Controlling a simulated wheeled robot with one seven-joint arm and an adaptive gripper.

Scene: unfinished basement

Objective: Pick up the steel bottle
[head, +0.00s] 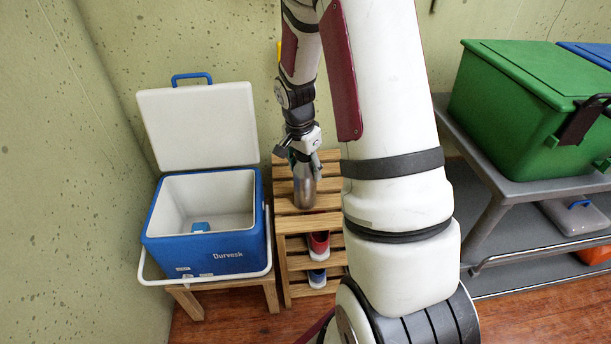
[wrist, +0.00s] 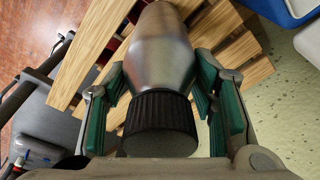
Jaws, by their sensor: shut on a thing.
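The steel bottle (head: 304,188) is a grey metal bottle standing upright on the top of a slatted wooden rack in the head view. In the wrist view the bottle (wrist: 165,50) shows its brushed body and black ribbed cap (wrist: 160,122), with the cap toward the camera. My gripper (head: 304,158) comes down on the bottle from above. In the wrist view its green-padded fingers (wrist: 163,100) lie on both sides of the bottle's upper part, shut on it. The bottle's base seems to rest on the slats; I cannot tell whether it is lifted.
The wooden rack (head: 326,224) holds red and blue shoes (head: 318,243) on lower shelves. Close on its left, an open blue cooler (head: 208,250) stands on a wooden stool, its white lid raised. At right, a grey cart (head: 540,176) carries a green bin (head: 520,90). Walls stand behind and left.

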